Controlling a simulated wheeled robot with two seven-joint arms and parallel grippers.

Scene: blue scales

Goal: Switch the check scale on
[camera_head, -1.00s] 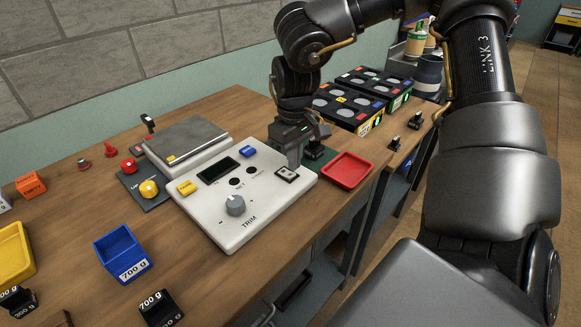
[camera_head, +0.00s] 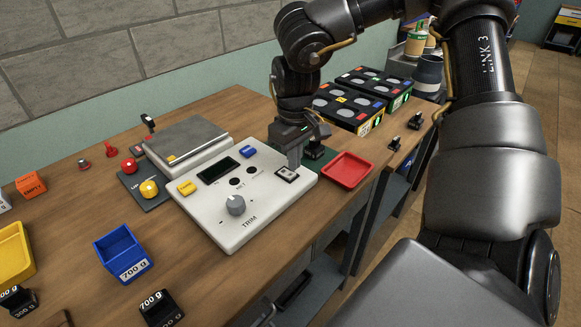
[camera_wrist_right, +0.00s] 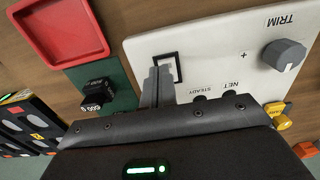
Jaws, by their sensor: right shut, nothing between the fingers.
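The check scale has a white control panel (camera_head: 225,215) with a dark display (camera_head: 217,170), a grey TRIM knob (camera_head: 235,205), a yellow button (camera_head: 187,188) and a blue button (camera_head: 247,152). A dark-framed rocker switch (camera_head: 286,174) sits at the panel's right corner; it also shows in the right wrist view (camera_wrist_right: 172,62). My right gripper (camera_head: 294,164) is shut and empty, pointing down with its fingertips at the switch. In the right wrist view its fingers (camera_wrist_right: 158,80) partly cover the switch; I cannot tell whether they touch it. The left gripper is out of view.
A red tray (camera_head: 347,170) lies just right of the panel. A grey weighing plate (camera_head: 187,140) stands behind it. A blue bin (camera_head: 122,252) and black weights (camera_head: 158,308) are at the front left. Black boxes (camera_head: 350,108) stand beyond my right gripper.

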